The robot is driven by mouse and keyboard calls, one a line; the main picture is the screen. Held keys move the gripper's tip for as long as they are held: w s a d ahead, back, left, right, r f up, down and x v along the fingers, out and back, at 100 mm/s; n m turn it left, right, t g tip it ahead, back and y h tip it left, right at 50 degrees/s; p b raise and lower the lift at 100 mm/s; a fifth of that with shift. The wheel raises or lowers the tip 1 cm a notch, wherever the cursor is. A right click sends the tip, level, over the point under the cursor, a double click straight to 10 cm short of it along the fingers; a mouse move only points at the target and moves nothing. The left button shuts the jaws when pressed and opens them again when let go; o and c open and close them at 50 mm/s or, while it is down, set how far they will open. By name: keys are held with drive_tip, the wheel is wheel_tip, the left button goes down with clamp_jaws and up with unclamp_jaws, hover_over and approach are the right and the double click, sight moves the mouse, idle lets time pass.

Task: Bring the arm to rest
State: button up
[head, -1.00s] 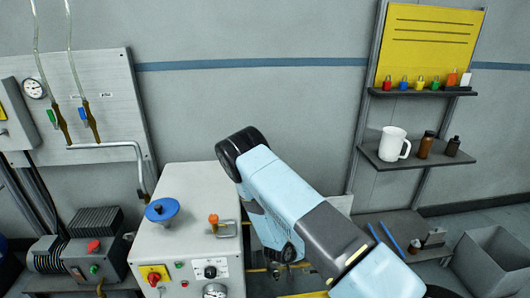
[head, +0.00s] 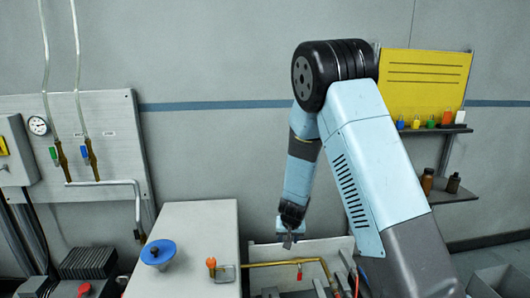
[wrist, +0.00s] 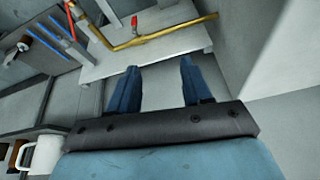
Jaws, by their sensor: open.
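My gripper (head: 287,241) hangs at the end of my raised, bent arm in the head view. It points down, to the right of the grey cabinet and in front of the wall. In the wrist view, my gripper (wrist: 155,90) shows two dark blue fingers spread apart with nothing between them. The arm covers part of the shelf stand in the head view.
The grey cabinet (head: 190,220) carries a blue handwheel (head: 158,252) and an orange-topped valve (head: 211,263). A brass pipe with a red handle (head: 299,272) runs below my gripper. Brown bottles (head: 453,183) stand on a shelf at right. A grey bin (head: 503,282) is lower right.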

drive_tip(key=s+d+r+y, duration=0.15)
drive_tip(key=s+r, duration=0.25)
drive_tip(key=r, duration=0.5)
drive_tip(key=s+d+r, duration=0.3)
drive_tip(key=s+r, duration=0.1)
drive_tip(key=r, duration=0.5)
drive_tip(key=s+d+r+y, duration=0.15)
drive_tip(key=s+r, duration=0.25)
drive_tip(key=r, duration=0.4)
drive_tip(key=s+d+r+h, duration=0.1)
drive_tip(key=s+d+r, duration=0.2)
drive_tip(key=s, duration=0.4)
drive_tip(key=s+d+r+h, duration=0.1)
drive_tip(key=s+d+r, duration=0.2)
drive_tip(key=s, duration=0.5)
drive_tip(key=s+d+r+t+h, duration=0.1)
drive_tip(key=s+d+r, duration=0.2)
drive_tip(key=s, duration=0.4)
drive_tip(key=shift+v, duration=0.95)
drive_tip(key=shift+c, duration=0.5)
